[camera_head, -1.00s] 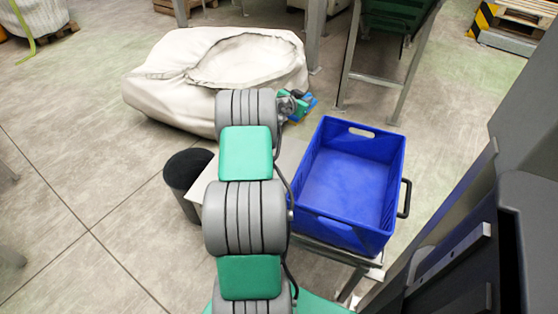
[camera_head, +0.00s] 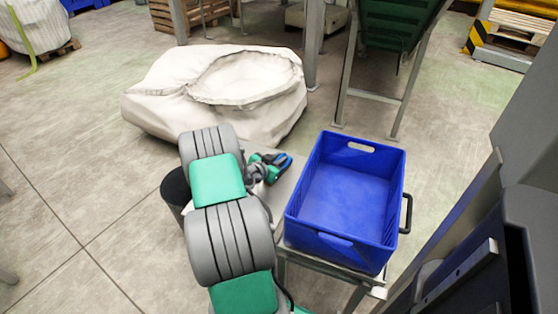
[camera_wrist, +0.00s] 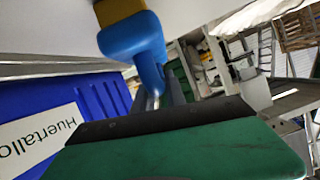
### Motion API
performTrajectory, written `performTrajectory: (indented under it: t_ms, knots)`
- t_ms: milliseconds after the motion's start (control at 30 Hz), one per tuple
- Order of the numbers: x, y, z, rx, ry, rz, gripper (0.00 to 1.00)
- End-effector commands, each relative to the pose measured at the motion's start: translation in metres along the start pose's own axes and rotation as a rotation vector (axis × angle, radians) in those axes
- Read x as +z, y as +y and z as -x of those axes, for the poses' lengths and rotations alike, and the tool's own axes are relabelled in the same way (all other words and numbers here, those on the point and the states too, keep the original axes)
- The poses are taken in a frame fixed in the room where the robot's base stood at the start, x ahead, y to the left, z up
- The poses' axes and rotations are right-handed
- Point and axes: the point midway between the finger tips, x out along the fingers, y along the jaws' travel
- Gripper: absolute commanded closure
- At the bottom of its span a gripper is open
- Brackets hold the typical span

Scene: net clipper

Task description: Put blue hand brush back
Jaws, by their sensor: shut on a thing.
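The blue hand brush (camera_head: 281,160) shows as a small blue shape at the tip of my gripper (camera_head: 268,165) in the head view. My gripper is shut on it, above the grey table, just left of the blue crate (camera_head: 347,248). The gripping fingers are mostly hidden there. The crate is empty inside and shows at the left of the wrist view with a white label (camera_wrist: 40,142).
A big white sack (camera_head: 160,105) lies on the floor behind. A dark round bin (camera_head: 174,188) stands left of the table, partly behind my arm. A green-topped metal frame (camera_head: 395,22) stands behind the crate. The floor at left is clear.

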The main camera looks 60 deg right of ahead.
Motion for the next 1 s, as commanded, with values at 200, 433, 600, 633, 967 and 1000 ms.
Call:
performTrajectory:
  t_ms: [200,433,600,633,967,1000]
  knots:
    - [0.001,0.0,-0.001,0.0,0.0,0.0,1.0]
    - [0.001,0.0,0.0,0.0,-0.001,0.0,0.67]
    - [0.0,0.0,0.0,0.0,-0.001,0.0,0.62]
    - [0.0,0.0,0.0,0.0,-0.001,0.0,0.62]
    - [-0.003,-0.002,0.031,-0.003,-0.002,0.002,0.62]
    - [-0.003,-0.003,0.041,-0.005,-0.003,0.003,0.62]
